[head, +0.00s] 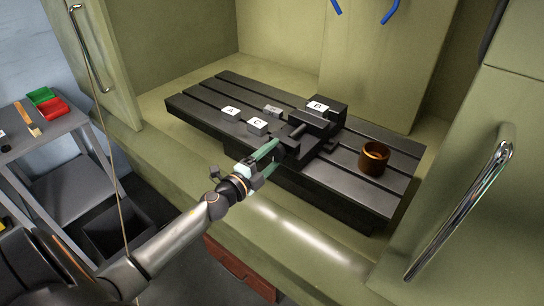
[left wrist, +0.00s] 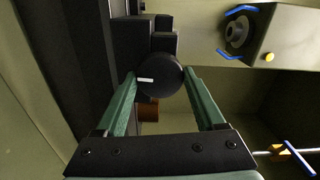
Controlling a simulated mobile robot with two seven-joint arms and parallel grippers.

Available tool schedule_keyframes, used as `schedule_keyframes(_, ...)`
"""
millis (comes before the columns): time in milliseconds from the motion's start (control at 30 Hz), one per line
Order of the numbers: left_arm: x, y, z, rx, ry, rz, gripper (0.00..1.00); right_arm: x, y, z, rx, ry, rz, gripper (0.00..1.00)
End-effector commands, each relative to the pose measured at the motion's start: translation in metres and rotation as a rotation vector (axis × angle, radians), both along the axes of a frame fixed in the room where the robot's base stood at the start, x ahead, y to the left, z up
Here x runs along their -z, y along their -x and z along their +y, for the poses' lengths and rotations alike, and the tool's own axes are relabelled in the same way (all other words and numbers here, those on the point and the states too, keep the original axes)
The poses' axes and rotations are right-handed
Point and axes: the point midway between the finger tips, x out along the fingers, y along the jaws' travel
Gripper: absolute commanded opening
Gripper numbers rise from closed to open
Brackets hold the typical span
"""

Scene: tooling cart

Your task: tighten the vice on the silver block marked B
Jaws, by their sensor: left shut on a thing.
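The dark vice (head: 309,122) stands on the slotted machine table (head: 210,103). The block marked B (head: 318,106) sits at the vice's jaws with its white label up; I cannot tell whether both jaws touch it. My left gripper (head: 272,153) has green fingers and is shut on the vice's round black knob, at the vice's near end. In the left wrist view the knob (left wrist: 160,75) sits between the fingertips, with a white mark on its left part. The block is not clear in that view. My right gripper is not in view.
Block A (head: 230,111), block C (head: 257,127) and a greyish block (head: 272,110) are on the table left of the vice. A brown cup (head: 374,157) stands to its right. A spindle (left wrist: 236,32) with blue nozzles shows in the left wrist view. A door handle (head: 462,208) is at right.

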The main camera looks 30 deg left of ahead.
Motion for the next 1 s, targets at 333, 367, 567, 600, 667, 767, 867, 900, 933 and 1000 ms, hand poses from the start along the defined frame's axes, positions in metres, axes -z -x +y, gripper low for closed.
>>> schedule_keyframes(333, 0.001, 0.0, 0.0, 0.0, -0.333, -0.025, 0.15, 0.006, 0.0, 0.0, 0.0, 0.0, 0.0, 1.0)
schedule_keyframes(367, 0.001, 0.0, 0.0, 0.001, -0.362, -0.028, 0.15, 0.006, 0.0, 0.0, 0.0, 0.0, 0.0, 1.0)
schedule_keyframes(567, 0.002, 0.0, 0.0, 0.001, -0.55, -0.042, 0.15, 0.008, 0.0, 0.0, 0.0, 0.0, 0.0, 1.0)
schedule_keyframes(600, 0.002, 0.0, 0.0, 0.0, -0.589, -0.045, 0.15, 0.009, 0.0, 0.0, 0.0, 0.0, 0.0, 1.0)
schedule_keyframes(667, 0.002, 0.0, 0.0, 0.001, -0.647, -0.05, 0.15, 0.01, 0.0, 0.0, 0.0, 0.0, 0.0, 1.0)
schedule_keyframes(767, 0.002, 0.0, 0.0, 0.002, -0.742, -0.057, 0.15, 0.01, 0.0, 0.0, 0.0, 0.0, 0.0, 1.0)
schedule_keyframes(867, 0.002, 0.0, 0.0, 0.001, -0.836, -0.065, 0.15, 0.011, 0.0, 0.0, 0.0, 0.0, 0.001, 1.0)
schedule_keyframes(900, 0.002, 0.0, 0.001, 0.001, -0.874, -0.068, 0.15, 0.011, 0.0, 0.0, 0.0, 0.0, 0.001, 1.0)
schedule_keyframes(933, 0.002, 0.0, 0.001, 0.001, -0.902, -0.07, 0.15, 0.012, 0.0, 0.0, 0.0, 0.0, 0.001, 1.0)
schedule_keyframes(1000, 0.002, 0.0, 0.0, 0.002, -0.969, -0.075, 0.15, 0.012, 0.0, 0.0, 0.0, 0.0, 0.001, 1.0)
